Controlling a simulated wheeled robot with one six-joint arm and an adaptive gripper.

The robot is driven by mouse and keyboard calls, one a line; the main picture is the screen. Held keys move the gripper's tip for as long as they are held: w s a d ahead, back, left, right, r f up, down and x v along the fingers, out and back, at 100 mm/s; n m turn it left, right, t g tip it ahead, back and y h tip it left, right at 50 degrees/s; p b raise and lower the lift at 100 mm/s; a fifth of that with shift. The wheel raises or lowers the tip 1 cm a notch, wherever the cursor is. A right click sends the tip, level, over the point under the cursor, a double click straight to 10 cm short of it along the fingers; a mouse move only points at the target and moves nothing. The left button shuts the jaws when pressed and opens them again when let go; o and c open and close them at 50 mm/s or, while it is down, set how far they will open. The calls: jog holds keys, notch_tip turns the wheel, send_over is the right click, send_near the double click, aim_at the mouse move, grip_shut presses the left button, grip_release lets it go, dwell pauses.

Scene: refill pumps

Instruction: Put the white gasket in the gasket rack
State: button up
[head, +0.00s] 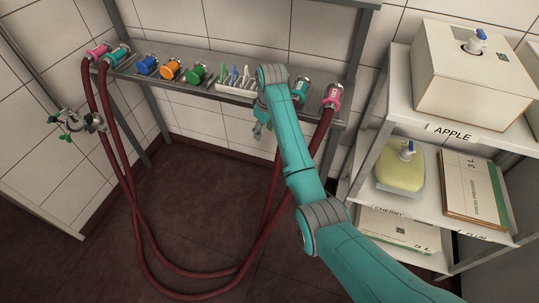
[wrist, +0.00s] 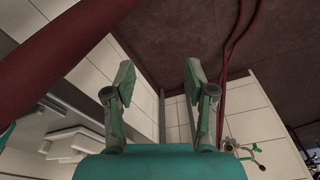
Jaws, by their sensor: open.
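The gasket rack (head: 236,88) is a small white slotted holder on the grey shelf, left of my arm. Thin upright pieces stand in it: green, blue and a whitish one (head: 246,74), which may be the white gasket; it is too small to be sure. My gripper (head: 262,128) hangs below the shelf's front edge, just right of and lower than the rack. In the wrist view my gripper (wrist: 160,80) is open with nothing between its fingers. A white stepped part at that view's lower left looks like the rack (wrist: 68,142).
Couplings line the shelf (head: 180,86): pink, teal, blue, orange and green left, teal and pink right. Red hoses (head: 135,225) loop to the floor. A clamp fitting (head: 85,122) is at left. A rack with an apple box (head: 470,85) and yellow container (head: 400,172) stands right.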

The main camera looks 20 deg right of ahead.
jog(key=s+f+m, duration=0.1)
jog(key=s+f, duration=0.4)
jog(key=f, duration=0.2)
jog(key=shift+s+d+f+m, duration=0.15)
jog(key=shift+f+m, duration=0.1)
jog(key=shift+m, duration=0.15)
jog(key=s+f+m+t, duration=0.1)
jog(key=s+f+t, duration=0.2)
jog(key=s+f, duration=1.05)
jog(key=s+f+m+t, duration=0.1)
jog(key=s+f+t, duration=0.2)
jog(key=s, duration=1.2)
jog(key=s+d+r+m+t+h, duration=0.1)
jog(key=s+r+t, duration=0.1)
jog(key=s+r, duration=0.35)
jog(key=s+r+t, duration=0.2)
jog(key=s, duration=0.7)
jog(key=s+r+t, duration=0.1)
jog(key=s+r, duration=0.5)
jog(key=r, duration=0.4)
jog(key=s+r+m+t, duration=0.1)
jog(key=s+r+t, duration=0.1)
jog(key=s+r, duration=0.4)
notch_tip(320, 180, up, 4)
jog(key=shift+s+f+m, duration=0.15)
jog(key=shift+m, duration=0.15)
